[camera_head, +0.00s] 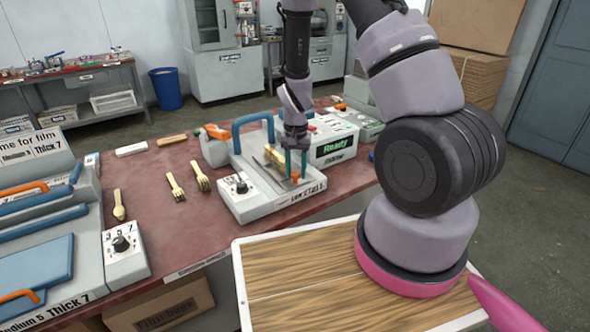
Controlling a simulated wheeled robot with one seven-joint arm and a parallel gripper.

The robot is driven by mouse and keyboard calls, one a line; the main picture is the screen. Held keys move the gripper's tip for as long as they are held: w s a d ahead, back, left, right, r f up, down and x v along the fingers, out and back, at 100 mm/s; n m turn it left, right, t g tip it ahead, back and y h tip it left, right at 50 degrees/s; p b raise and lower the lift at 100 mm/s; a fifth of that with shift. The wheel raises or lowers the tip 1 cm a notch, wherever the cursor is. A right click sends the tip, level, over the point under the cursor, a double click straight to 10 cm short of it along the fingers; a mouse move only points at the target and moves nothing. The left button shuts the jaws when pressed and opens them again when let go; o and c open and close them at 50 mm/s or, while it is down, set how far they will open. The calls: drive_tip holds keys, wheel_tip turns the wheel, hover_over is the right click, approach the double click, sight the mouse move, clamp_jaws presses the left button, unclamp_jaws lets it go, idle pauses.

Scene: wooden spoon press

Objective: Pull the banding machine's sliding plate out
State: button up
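The banding machine (262,206) is the light grey unit on the red-brown table, with a blue arched handle, a dial and a label strip on its front edge. A flat metal plate (268,172) lies on its top, partly hidden by my gripper; I cannot tell how far out it is. A small orange knob (295,177) stands near the plate's front end. My gripper (296,173) points down over the machine. Its two teal fingers look apart, one on each side of the orange knob; contact is not clear.
A machine with a "Ready" display (334,148) stands just behind and right. Wooden forks (201,177) and a wooden spoon (119,205) lie on the table (165,225). A film machine (45,240) fills the left. My arm crosses the right side.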

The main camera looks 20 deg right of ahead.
drive_tip(key=shift+o, duration=1.4)
drive_tip(key=shift+s+d, duration=0.1)
drive_tip(key=shift+s, duration=0.15)
drive_tip(key=shift+w, duration=0.1)
drive_tip(key=shift+r, duration=0.15)
wheel_tip(320, 180, up, 10)
drive_tip(key=shift+r, duration=0.25)
